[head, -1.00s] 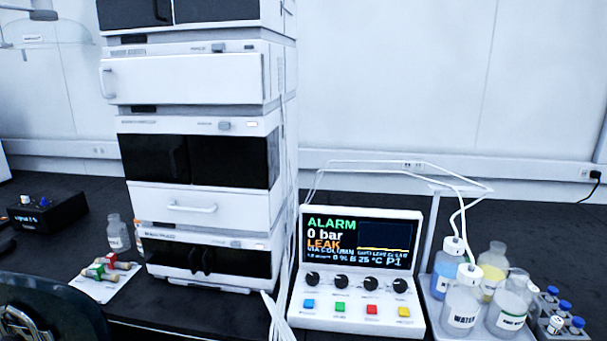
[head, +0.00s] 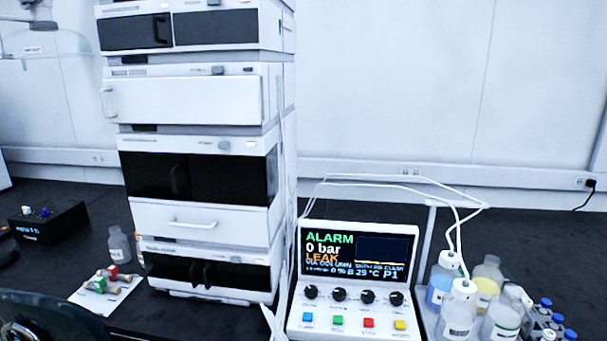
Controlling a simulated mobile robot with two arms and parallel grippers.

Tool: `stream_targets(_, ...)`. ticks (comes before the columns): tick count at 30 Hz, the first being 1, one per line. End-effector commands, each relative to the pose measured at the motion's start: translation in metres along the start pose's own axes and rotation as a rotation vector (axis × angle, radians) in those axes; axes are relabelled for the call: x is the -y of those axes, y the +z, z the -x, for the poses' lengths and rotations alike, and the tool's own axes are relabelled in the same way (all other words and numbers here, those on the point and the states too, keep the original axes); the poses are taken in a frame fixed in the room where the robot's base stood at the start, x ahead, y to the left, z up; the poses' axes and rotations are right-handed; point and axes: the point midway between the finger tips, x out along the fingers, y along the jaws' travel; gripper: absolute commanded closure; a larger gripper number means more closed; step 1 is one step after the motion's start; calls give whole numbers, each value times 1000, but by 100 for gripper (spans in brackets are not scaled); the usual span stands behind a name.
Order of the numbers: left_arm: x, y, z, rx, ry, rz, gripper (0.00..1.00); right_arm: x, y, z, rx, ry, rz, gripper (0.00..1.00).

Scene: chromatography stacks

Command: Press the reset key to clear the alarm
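The control unit (head: 352,292) stands on the bench right of the tall instrument stack. Its screen (head: 357,255) reads ALARM in green, 0 bar in white and LEAK in orange. Below a row of dark knobs is a row of coloured keys: blue (head: 307,317), green (head: 337,320), red (head: 369,323) and yellow (head: 400,325). The key labels are too small to read, so I cannot tell which one is the reset key. Neither of my grippers is in view, and nothing touches the keys.
The white instrument stack (head: 192,100) rises left of the control unit, with pale tubing between them. Bottles (head: 459,310) crowd the right side. Small colourful parts (head: 100,282) lie on a white sheet at left. A dark curved object (head: 45,315) fills the lower left corner.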

Motion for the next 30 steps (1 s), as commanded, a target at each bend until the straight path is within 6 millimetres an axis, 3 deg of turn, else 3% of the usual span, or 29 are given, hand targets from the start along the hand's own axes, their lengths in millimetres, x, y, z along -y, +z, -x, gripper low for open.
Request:
stream_targets(1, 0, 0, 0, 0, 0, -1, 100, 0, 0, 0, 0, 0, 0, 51)
stream_targets(11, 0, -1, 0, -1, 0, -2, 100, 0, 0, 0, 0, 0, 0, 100)
stream_targets(30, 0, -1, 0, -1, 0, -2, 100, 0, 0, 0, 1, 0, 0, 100)
